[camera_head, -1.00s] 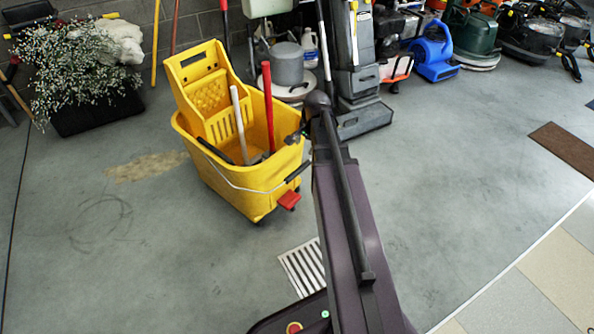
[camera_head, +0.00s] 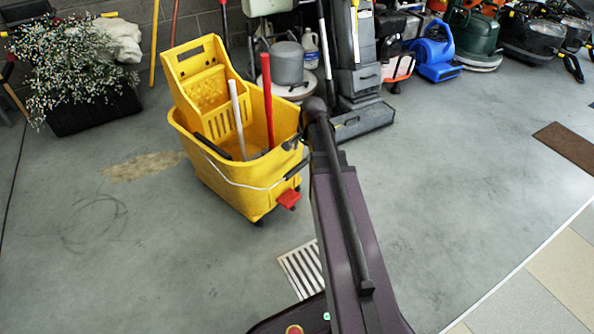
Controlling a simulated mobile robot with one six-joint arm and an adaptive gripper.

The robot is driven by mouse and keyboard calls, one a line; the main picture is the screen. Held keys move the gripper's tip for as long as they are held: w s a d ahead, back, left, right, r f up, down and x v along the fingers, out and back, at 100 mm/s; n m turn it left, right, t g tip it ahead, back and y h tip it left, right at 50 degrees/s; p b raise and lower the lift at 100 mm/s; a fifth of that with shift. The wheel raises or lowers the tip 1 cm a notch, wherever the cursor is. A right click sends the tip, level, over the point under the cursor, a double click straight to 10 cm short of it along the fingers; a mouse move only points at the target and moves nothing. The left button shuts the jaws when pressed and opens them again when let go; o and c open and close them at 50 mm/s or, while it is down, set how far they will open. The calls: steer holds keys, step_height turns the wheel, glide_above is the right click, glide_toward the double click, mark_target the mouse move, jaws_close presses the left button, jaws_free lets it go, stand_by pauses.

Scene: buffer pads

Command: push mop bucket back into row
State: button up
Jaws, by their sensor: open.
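The yellow mop bucket (camera_head: 233,184) stands upright on the grey floor, left of centre, with its yellow wringer (camera_head: 207,88) raised at the back left. A red handle (camera_head: 267,100) and a pale handle (camera_head: 237,120) stand up out of it. A red pedal (camera_head: 289,199) sticks out at its lower front right. My arm reaches up from the bottom to the bucket's right side. My gripper (camera_head: 293,142) is open at the bucket's right rim, mostly hidden behind my arm. I cannot tell whether it touches the rim.
Behind the bucket, a grey canister vacuum (camera_head: 288,64), an upright grey machine (camera_head: 358,70), a blue blower (camera_head: 435,58) and a green floor machine (camera_head: 473,38) line the wall. A potted plant (camera_head: 78,70) stands at left. A floor drain (camera_head: 302,268) lies in front.

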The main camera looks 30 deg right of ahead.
mark_target(299, 165)
steer(key=shift+w+a+f+b, duration=0.1)
steer(key=shift+w+f+b, duration=0.15)
steer(key=shift+f+b, duration=1)
steer(key=shift+w+a+f+b, duration=0.1)
steer(key=shift+w+f+b, duration=0.1)
steer(key=shift+f+b, duration=1.05)
steer(key=shift+w+a+f+b, duration=0.1)
steer(key=shift+w+f+b, duration=0.15)
steer(key=shift+f+b, duration=1)
steer(key=shift+f, duration=0.15)
steer(key=shift+c, duration=0.2)
